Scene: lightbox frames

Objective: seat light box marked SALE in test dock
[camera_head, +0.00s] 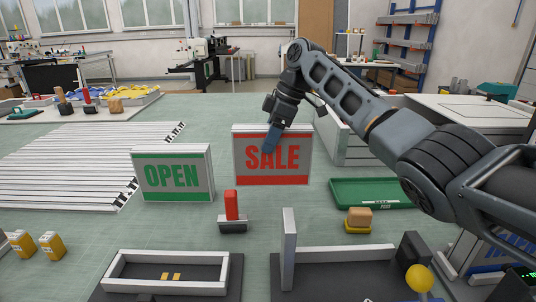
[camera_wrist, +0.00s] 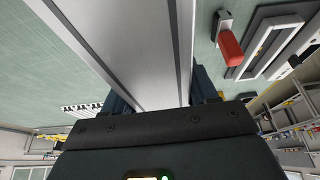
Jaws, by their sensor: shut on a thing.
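The SALE light box (camera_head: 290,160), white with red lettering and a red lower band, stands upright near the middle of the table. My gripper (camera_head: 273,140) holds its top from above; one blue finger shows in front of its face. In the wrist view the box's pale side (camera_wrist: 150,50) runs between both fingers. I cannot tell whether its bottom touches the table. Two dock-like fixtures lie at the front: a low white frame with two yellow pads (camera_head: 165,287), and a dark base with a white rail (camera_head: 345,253) and upright post. No label shows which is the test dock.
A green OPEN light box (camera_head: 172,173) stands left of the SALE box. A red-handled tool (camera_head: 232,208), a wooden block on a yellow base (camera_head: 358,220) and a green tray (camera_head: 370,193) lie between box and fixtures. A yellow knob (camera_head: 419,278) is at front right.

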